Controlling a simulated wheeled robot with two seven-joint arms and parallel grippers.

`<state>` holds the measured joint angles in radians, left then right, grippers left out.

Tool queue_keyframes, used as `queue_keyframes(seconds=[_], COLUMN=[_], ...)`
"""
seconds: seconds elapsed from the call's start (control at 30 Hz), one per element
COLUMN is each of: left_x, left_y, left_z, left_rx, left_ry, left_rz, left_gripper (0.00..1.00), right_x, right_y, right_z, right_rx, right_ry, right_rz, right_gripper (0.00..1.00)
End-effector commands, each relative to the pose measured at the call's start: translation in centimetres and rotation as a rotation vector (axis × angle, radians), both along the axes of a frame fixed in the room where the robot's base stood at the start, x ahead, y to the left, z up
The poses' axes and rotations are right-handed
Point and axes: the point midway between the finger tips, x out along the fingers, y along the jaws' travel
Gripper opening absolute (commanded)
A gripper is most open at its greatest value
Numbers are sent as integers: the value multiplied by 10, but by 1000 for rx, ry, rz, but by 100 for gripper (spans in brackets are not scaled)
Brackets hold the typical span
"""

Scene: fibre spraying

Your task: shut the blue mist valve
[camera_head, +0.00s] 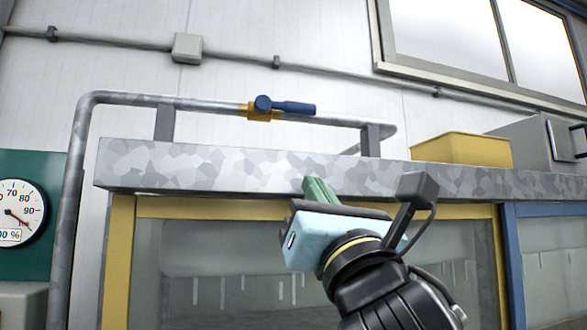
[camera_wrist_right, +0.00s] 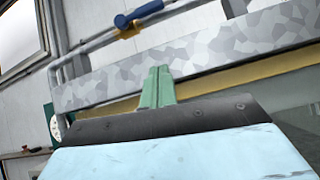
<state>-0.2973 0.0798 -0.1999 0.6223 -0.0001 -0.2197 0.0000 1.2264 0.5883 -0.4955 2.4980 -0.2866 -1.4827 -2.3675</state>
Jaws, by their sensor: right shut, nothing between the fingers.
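The blue mist valve (camera_head: 285,105) has a blue lever handle and a yellow body (camera_head: 260,114) on a grey pipe (camera_head: 205,104). The handle points right and lies about along the pipe. It also shows in the right wrist view (camera_wrist_right: 138,15) at the top. My right gripper (camera_head: 320,190) is below and a little right of the valve, in front of the grey metal ledge. Its green fingers are together and empty, apart from the valve. They also show in the right wrist view (camera_wrist_right: 157,88). My left gripper is not in view.
The mottled grey ledge (camera_head: 215,168) runs across under the pipe, above a yellow-framed glass cabinet (camera_head: 120,255). A yellow bin (camera_head: 462,148) sits on the ledge at right. A round gauge (camera_head: 18,212) on a green panel is at left. The space around the handle looks clear.

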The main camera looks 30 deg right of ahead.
Motion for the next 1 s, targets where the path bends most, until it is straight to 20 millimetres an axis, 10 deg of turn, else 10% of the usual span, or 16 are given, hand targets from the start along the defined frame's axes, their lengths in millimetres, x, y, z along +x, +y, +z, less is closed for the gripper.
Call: queue_keyframes(seconds=[0.6,1.0], left_x=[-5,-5], left_y=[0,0], left_z=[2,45], left_rx=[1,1], left_ry=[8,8], left_rz=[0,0], left_gripper=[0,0], right_x=[-25,-9], right_y=[-1,-5], right_z=[30,50], right_rx=[-112,-111], right_ry=[-74,-71], right_rz=[-109,-108], right_gripper=[0,0])
